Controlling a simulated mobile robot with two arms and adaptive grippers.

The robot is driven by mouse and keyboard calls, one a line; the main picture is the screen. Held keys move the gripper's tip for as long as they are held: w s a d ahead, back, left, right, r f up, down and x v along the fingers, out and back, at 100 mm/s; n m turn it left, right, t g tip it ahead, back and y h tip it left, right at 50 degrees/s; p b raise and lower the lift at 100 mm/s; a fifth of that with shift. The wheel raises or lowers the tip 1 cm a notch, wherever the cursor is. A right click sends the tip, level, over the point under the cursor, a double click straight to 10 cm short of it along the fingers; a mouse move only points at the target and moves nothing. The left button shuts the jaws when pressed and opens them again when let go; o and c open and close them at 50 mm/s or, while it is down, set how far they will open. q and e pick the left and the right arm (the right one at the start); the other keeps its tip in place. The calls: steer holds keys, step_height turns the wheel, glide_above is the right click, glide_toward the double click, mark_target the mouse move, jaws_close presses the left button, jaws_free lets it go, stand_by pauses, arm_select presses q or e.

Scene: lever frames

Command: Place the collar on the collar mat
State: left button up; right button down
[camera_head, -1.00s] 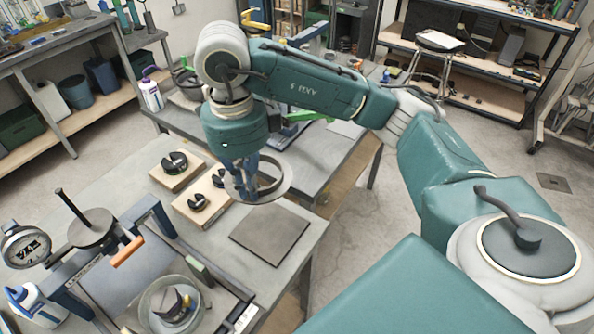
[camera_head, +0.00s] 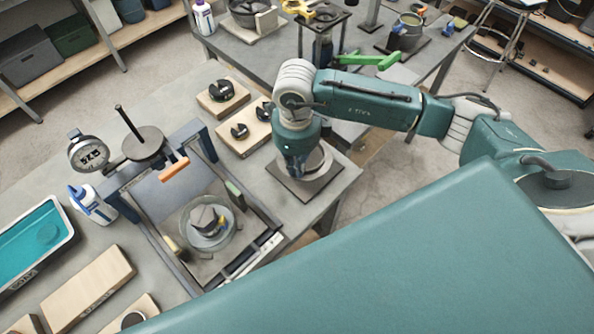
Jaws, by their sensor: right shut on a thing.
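The collar (camera_head: 322,161) is a pale grey ring at the right of the grey workbench. My right gripper (camera_head: 297,172) points down and is shut on the collar at its left side. The collar mat (camera_head: 303,194) is a dark flat square near the bench's right edge. The collar is over the mat; I cannot tell whether it touches it. My arm and the collar hide much of the mat. My left gripper is not in view.
Two wooden blocks with dark clamps (camera_head: 222,95) stand behind and left of the mat. A framed fixture (camera_head: 215,262) with a round clear dish is at front left, with a dial gauge (camera_head: 88,152) beyond it. A second bench stands behind.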

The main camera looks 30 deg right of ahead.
step_height(320, 180, down, 4)
steer(key=shift+f+p, duration=0.1)
steer(key=shift+p, duration=0.4)
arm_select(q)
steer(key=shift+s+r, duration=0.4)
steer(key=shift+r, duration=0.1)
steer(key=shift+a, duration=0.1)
arm_select(e)
steer(key=shift+f, duration=0.15)
steer(key=c, duration=1.9)
jaws_free()
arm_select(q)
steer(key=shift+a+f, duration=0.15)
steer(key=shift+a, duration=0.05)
arm_select(e)
steer(key=shift+o, duration=0.2)
